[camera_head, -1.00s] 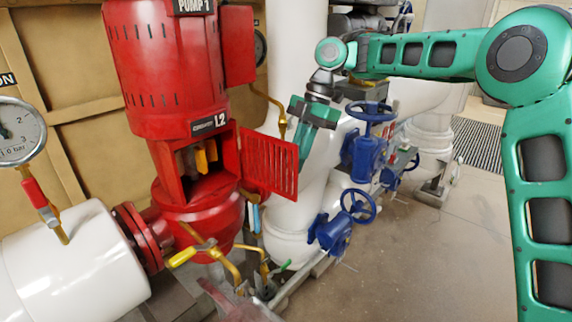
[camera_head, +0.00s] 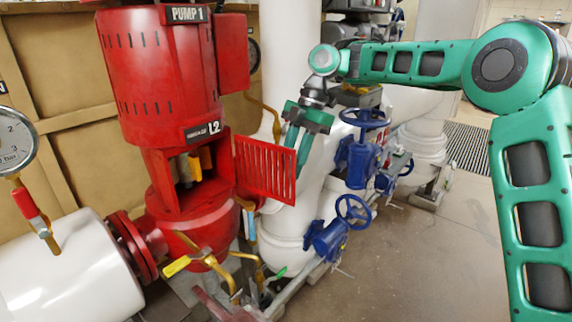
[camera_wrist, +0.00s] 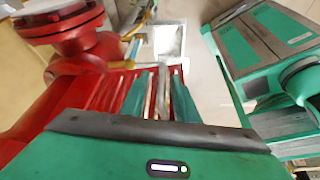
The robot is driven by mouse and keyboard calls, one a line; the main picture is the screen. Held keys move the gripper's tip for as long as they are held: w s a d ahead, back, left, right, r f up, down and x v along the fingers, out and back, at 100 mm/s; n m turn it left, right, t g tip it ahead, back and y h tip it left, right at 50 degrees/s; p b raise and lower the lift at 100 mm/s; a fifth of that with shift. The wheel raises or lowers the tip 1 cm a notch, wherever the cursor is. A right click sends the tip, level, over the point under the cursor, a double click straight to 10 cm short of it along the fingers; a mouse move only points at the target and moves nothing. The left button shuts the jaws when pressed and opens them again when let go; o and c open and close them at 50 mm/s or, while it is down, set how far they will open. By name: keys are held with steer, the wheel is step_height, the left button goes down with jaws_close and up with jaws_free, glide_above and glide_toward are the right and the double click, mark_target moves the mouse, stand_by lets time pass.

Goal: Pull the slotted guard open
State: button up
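The red slotted guard (camera_head: 264,170) stands swung out to the right of the dark opening (camera_head: 197,172) in the red pump. Its left edge is at the pump body. In the wrist view its slotted face (camera_wrist: 100,92) lies left of my fingers. My gripper (camera_head: 301,145) is at the guard's free right edge, pointing down. In the wrist view my gripper (camera_wrist: 160,95) shows two teal fingers apart, with a pale gap between them. One finger is close beside the guard; whether it touches is unclear. The guard hides part of the fingers in the head view.
Blue handwheel valves (camera_head: 354,208) stand right of the guard on white pipes. A brass pipe (camera_head: 268,112) runs behind the guard. A yellow-handled lever (camera_head: 177,266) is below the pump. The floor (camera_head: 420,260) to the right is open.

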steer(key=v, duration=1)
steer(key=shift+w+r, duration=0.2)
steer(key=shift+r, duration=0.15)
steer(key=shift+d, duration=0.1)
steer(key=s+d+f+m+t+h, duration=0.1)
steer(key=s+d+f+m, duration=0.2)
steer(key=s+d+m, duration=0.35)
steer(key=s+d+f+m+h, duration=0.1)
steer(key=s+d+f+m, duration=0.25)
steer(key=d+m, duration=0.55)
steer(key=s+d+f+m+t+h, duration=0.1)
steer(key=s+d+f+m, duration=0.35)
steer(key=d, duration=0.65)
steer(key=s+d+f+m, duration=0.4)
steer(key=s+d+m, duration=0.2)
steer(key=s, duration=0.5)
steer(key=s+d+f+m+t, duration=0.1)
steer(key=s+d+f+m, duration=0.3)
steer(key=s+d+m, duration=0.3)
steer(key=s+d, duration=0.2)
steer(key=s, duration=0.3)
steer(key=shift+s+d, duration=0.15)
steer(key=shift+s, duration=0.15)
